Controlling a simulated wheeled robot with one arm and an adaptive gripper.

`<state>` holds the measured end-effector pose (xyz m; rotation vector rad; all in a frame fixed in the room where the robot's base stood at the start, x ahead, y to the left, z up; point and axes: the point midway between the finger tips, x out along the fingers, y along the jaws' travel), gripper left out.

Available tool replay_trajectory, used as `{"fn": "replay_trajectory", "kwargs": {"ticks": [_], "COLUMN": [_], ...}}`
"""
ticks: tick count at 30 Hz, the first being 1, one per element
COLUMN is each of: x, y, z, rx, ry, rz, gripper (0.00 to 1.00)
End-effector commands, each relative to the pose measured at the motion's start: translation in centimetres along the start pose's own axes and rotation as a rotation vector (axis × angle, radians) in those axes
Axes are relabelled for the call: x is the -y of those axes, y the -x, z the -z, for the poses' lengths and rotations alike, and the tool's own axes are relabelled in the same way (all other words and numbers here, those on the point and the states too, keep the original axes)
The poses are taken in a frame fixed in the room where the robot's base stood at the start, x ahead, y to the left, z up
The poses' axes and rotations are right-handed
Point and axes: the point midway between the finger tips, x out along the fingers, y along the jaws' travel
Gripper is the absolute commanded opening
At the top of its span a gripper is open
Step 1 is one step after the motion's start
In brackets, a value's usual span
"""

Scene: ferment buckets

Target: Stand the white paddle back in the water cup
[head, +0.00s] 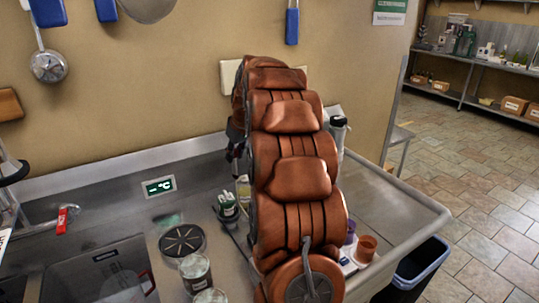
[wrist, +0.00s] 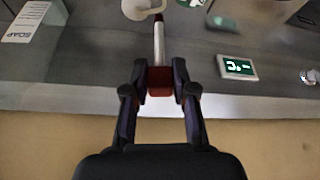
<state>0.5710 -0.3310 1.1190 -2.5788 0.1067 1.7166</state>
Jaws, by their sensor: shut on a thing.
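In the wrist view my gripper (wrist: 160,82) is shut on a dark red block-like grip. A thin white shaft (wrist: 159,42) runs from this grip away from the fingers, and I take it to be the white paddle. A white rounded vessel (wrist: 140,9), cut off by the top edge, lies beside the shaft's far end. It may be the water cup; I cannot tell whether the shaft is inside it or only in front of it. In the head view my arm hides the paddle and the gripper's fingertips.
A temperature display (head: 159,186) stands at the back of the metal counter, also in the wrist view (wrist: 237,67). A bin (head: 420,262) is right.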

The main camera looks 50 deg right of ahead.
Motion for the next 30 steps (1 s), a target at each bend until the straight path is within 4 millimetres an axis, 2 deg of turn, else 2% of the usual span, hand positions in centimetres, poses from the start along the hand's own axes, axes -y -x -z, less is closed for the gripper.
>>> {"fn": "replay_trajectory", "kwargs": {"ticks": [1,6,9,12,20,30], "x": [-1.9,-7.1,-9.4,-11.0,-11.7,-11.6], "y": [0.2,0.7,0.8,1.1,0.8,-1.2], "z": [-0.6,-2.1,-3.0,-3.7,-4.2,-5.1], "rx": [-0.003,-0.001,0.000,-0.001,0.000,0.003], "ry": [-0.009,-0.023,-0.029,-0.033,-0.034,-0.036], "rz": [-0.005,-0.007,-0.011,-0.013,-0.013,-0.011], "gripper": [0.00,0.00,0.00,0.00,0.00,0.00]}}
